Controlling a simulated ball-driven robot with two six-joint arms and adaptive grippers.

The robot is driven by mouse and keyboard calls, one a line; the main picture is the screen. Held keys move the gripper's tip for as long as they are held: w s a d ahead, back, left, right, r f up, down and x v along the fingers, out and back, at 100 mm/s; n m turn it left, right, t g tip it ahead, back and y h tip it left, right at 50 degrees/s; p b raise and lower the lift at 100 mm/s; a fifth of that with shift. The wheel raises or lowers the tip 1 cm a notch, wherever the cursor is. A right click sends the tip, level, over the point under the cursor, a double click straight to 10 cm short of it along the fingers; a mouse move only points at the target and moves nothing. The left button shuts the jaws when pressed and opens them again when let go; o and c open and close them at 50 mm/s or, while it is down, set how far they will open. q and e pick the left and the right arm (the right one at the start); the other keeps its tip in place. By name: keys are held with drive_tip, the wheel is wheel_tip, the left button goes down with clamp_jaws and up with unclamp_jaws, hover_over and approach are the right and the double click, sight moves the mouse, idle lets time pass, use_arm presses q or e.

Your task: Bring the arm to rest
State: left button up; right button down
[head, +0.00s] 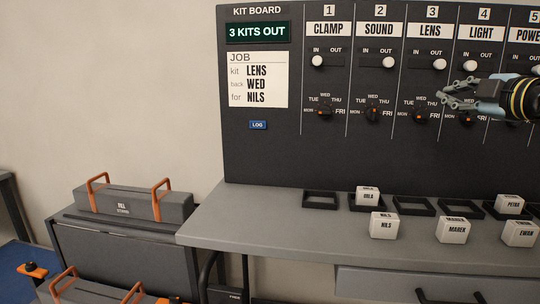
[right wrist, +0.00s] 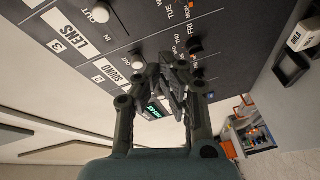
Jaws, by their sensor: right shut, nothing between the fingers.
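My right gripper (head: 447,95) hangs in front of the kit board (head: 262,150), over the LIGHT column and near the LENS column. Its fingers are closed with nothing between them. In the right wrist view the closed fingers (right wrist: 172,80) point at the board, which looks tilted there. Whether they touch the board cannot be told. In the head view the LENS knob (head: 438,64) is on the OUT side, and the LENS dial (head: 419,116) is below it. The job card (head: 257,80) reads LENS, WED, NILS. My left gripper is not in view.
The grey desk (head: 270,228) carries dark trays (head: 320,199) and white name blocks, including NILS (head: 384,226) and MAREK (head: 453,230). A grey case with orange handles (head: 133,203) stands at the left. The desk's left end is clear.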

drive_tip(key=s+a+f+m+g, duration=0.3)
drive_tip(key=s+a+f, duration=0.2)
drive_tip(key=s+f, duration=0.45)
drive_tip(key=s+a+f+m+g, duration=0.35)
drive_tip(key=s+a+f, duration=0.2)
drive_tip(key=f, duration=0.75)
drive_tip(key=s+a+f+m+g+h, duration=0.1)
drive_tip(key=s+f+m+g, duration=0.35)
drive_tip(key=s, duration=0.85)
drive_tip(key=s+a+f+m+g+h, duration=0.25)
drive_tip(key=s+f+m, duration=0.2)
drive_tip(key=s, duration=0.75)
drive_tip(key=s+d+f+g+b, duration=0.1)
drive_tip(key=d+f+b, duration=0.15)
drive_tip(key=f, duration=1.35)
drive_tip(key=s+d+f+g+b, duration=0.1)
drive_tip(key=f+b, duration=0.2)
drive_tip(key=f, duration=1.4)
drive_tip(key=s+f+b, duration=0.5)
drive_tip(key=s+f, duration=1.3)
drive_tip(key=f, duration=0.1)
drive_tip(key=shift+s+d+f+g+y, duration=0.2)
drive_tip(key=shift+d+f+g+y, duration=0.1)
drive_tip(key=shift+g+y, duration=0.15)
